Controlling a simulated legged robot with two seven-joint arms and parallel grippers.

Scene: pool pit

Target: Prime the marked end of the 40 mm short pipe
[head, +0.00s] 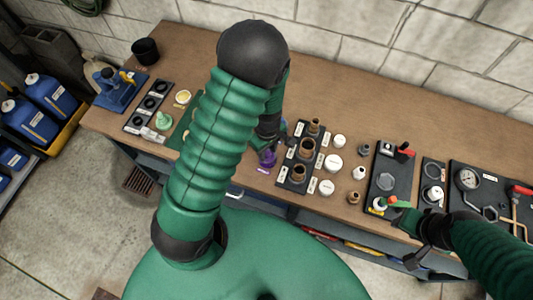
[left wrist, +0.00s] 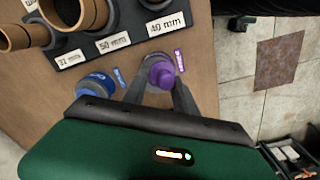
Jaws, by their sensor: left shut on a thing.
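My left gripper (left wrist: 165,92) is shut on a purple-capped container (left wrist: 162,72). It stands on or just above the bench beside a purple label, and the purple also shows in the head view (head: 267,158). A dark rack (left wrist: 108,45) with 32 mm, 50 mm and 40 mm labels is close by. Brown pipes (head: 307,147) stand upright in it. In the left wrist view the 40 mm place is cut off by the frame, and no pipe mark is visible. My right gripper (head: 432,228) is over the bench's front edge at right, its jaws unclear.
A blue container (left wrist: 95,84) stands just beside the purple one. White and brown fittings (head: 334,162) stand right of the rack. A dark board (head: 391,175) and a gauge (head: 467,179) are farther right. The back of the bench (head: 360,110) is clear.

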